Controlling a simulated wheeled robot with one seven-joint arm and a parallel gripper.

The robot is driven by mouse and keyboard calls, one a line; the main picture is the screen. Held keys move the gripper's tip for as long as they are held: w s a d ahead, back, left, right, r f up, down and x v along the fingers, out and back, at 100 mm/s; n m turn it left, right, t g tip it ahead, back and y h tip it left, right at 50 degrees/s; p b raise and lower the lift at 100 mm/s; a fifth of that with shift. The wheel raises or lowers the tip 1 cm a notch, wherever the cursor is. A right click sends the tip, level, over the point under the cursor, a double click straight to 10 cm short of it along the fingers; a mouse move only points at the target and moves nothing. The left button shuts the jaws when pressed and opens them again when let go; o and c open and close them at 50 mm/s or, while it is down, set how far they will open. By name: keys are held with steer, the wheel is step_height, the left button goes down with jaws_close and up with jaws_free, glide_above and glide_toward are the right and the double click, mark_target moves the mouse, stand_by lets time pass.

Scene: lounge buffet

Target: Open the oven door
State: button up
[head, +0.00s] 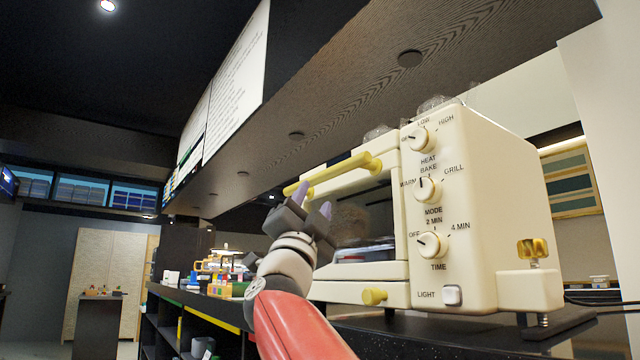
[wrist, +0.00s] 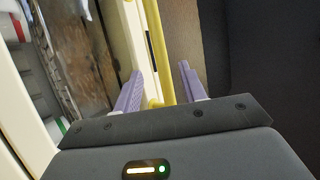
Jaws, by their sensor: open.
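The cream toaster oven (head: 470,200) stands on a dark counter, its door (head: 398,225) facing left and appearing shut. A yellow bar handle (head: 335,172) runs along the top of the door. My gripper (head: 312,197) is in front of the door, just below the handle in the head view. In the wrist view the yellow handle (wrist: 166,45) runs between the two purple fingers of my gripper (wrist: 160,85), which are apart. Whether either finger touches the bar cannot be told. My gripper hides part of the door window.
Control knobs (head: 430,245) are on the oven's front right. A yellow knob (head: 374,296) sits on the panel below the door. Clear glassware (head: 433,103) stands on top. A dark overhang (head: 400,70) is above. Colourful items (head: 222,280) stand on the counter to the left.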

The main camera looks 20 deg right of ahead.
mark_target(321, 180)
steer(key=p+x, duration=0.3)
steer(key=x, duration=0.4)
steer(key=shift+c, duration=0.3)
jaws_close()
